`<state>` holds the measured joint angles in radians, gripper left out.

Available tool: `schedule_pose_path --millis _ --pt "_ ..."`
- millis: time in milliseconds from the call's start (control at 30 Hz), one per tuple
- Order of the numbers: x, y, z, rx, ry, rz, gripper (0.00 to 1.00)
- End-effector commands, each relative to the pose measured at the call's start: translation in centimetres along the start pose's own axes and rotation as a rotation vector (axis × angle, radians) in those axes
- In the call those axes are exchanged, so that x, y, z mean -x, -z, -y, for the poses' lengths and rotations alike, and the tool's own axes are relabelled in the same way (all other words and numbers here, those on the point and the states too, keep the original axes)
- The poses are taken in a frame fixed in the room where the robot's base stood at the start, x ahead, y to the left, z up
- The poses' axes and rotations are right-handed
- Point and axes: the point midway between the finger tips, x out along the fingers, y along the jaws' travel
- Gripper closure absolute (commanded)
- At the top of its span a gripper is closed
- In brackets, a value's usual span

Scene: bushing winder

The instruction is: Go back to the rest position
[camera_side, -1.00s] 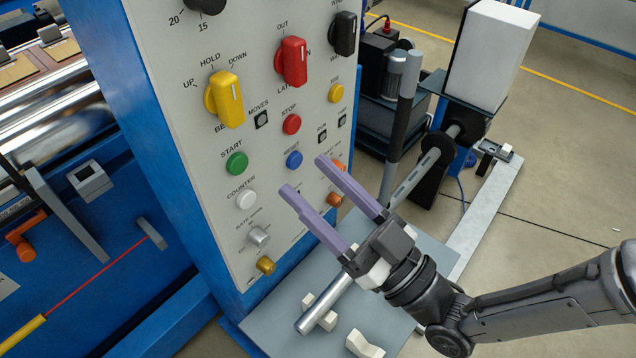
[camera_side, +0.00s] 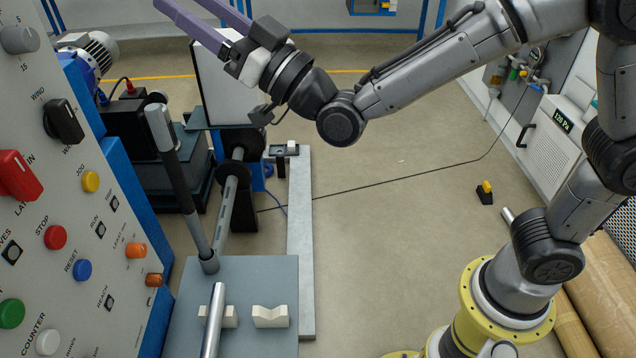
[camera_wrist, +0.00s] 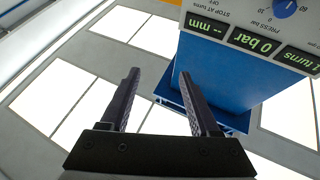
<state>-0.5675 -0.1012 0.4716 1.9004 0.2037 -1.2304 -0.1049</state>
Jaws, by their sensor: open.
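My gripper (camera_side: 184,6) is at the top left of the side view, raised high, with its long purple fingers pointing up and left and their tips at the picture's edge. The fingers are apart and nothing is between them. In the wrist view the gripper (camera_wrist: 159,73) shows two dark fingers spread, with bright ceiling panels beyond. My gripper stands clear of the control panel (camera_side: 75,190) and touches nothing that I can see.
A grey table (camera_side: 265,285) holds a metal rod (camera_side: 214,320) and a white V-block (camera_side: 270,317). An upright lever (camera_side: 178,185) stands behind it. A white box (camera_side: 225,95) shows behind my gripper. Open floor (camera_side: 390,220) lies to the right.

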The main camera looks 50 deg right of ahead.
Motion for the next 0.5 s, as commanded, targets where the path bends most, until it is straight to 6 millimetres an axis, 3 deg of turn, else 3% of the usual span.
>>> schedule_pose_path --millis 33,200,367,500 --pt "0.3 2.7 -3.3 0.022 -0.043 0.023 0.38" --pt "3.7 6.1 -9.7 0.069 -0.135 0.201 0.38" --pt "9.1 7.2 -13.3 0.094 -0.214 0.399 0.38" --pt "14.9 6.6 -15.1 0.096 -0.282 0.593 0.38"
